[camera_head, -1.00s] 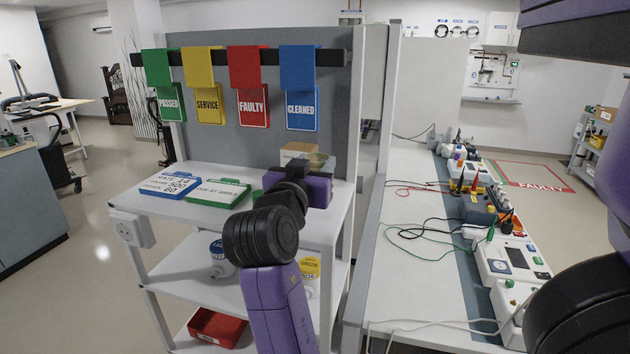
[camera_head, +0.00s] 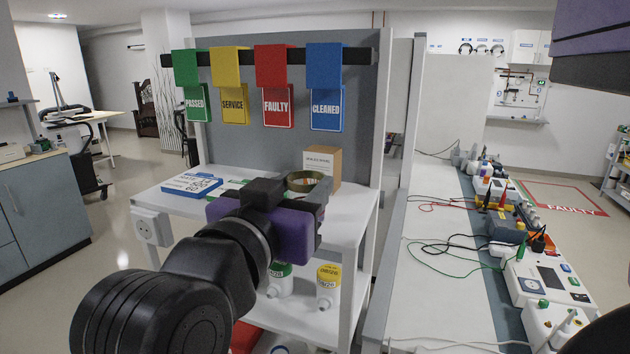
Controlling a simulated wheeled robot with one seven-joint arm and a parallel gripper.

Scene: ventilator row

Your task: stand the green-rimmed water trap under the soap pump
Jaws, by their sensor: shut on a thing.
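My gripper (camera_head: 311,196) is in front of the upper shelf of the white trolley, its purple body towards me. It is shut on a round thing with a dark green-gold rim, which looks like the green-rimmed water trap (camera_head: 305,178). The rim shows just above and beyond the fingers. The lower part of the trap and the finger contact are hidden behind my gripper. I see no thing that I can tell is the soap pump.
A cardboard box (camera_head: 323,163) stands behind the trap. A blue-edged board (camera_head: 192,184) lies left on the upper shelf (camera_head: 160,198). Green-topped (camera_head: 280,279) and yellow-topped (camera_head: 327,288) jars stand below. The bench at right (camera_head: 440,300) carries devices and cables.

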